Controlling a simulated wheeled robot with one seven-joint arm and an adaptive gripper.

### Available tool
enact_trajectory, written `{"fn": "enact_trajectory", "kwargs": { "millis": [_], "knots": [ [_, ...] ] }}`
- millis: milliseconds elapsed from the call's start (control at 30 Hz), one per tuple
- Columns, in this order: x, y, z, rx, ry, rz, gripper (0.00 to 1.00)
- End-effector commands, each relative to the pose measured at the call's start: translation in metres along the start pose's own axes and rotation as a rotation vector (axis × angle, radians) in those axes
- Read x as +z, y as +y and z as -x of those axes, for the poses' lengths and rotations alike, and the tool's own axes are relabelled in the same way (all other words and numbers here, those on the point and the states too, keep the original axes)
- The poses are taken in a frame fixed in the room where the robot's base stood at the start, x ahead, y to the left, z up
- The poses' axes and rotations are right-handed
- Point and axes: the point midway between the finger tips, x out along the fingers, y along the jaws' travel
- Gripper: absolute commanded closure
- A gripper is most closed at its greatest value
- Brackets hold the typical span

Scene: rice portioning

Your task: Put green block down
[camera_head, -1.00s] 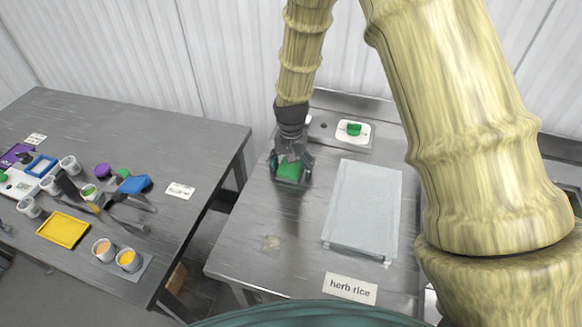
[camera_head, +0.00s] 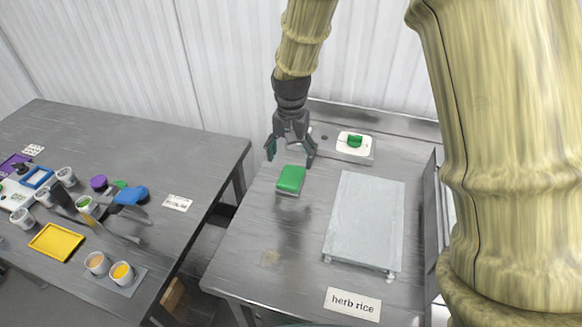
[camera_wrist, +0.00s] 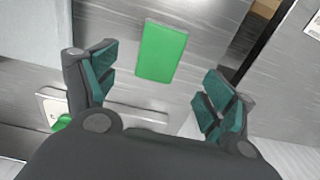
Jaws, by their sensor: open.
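The green block (camera_head: 290,179) lies on the right-hand metal table, left of the pale grey board. In the wrist view the green block (camera_wrist: 161,52) shows as a plain green rectangle, beyond and between the fingertips and touching neither. My gripper (camera_head: 291,152) is open and empty, above and behind the block in the head view. In the wrist view its two teal-padded fingers (camera_wrist: 160,90) are spread wide apart.
A pale grey board (camera_head: 366,222) lies right of the block, with a "herb rice" label (camera_head: 353,303) in front. A white plate with a green piece (camera_head: 355,143) sits at the back. The left table (camera_head: 120,140) holds cups, tools and a yellow tray (camera_head: 56,242). The table's front left is mostly clear.

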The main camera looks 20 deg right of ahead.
Motion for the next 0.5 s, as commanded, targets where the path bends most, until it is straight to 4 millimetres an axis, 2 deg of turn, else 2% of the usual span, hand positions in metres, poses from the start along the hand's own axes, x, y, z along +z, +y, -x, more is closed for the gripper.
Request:
{"fn": "enact_trajectory", "kwargs": {
  "millis": [200,500],
  "knots": [
    [0.0,0.0,0.021,-0.001,0.002,0.0,0.16],
    [0.0,0.0,0.031,0.0,0.0,0.0,0.16]
  ]
}}
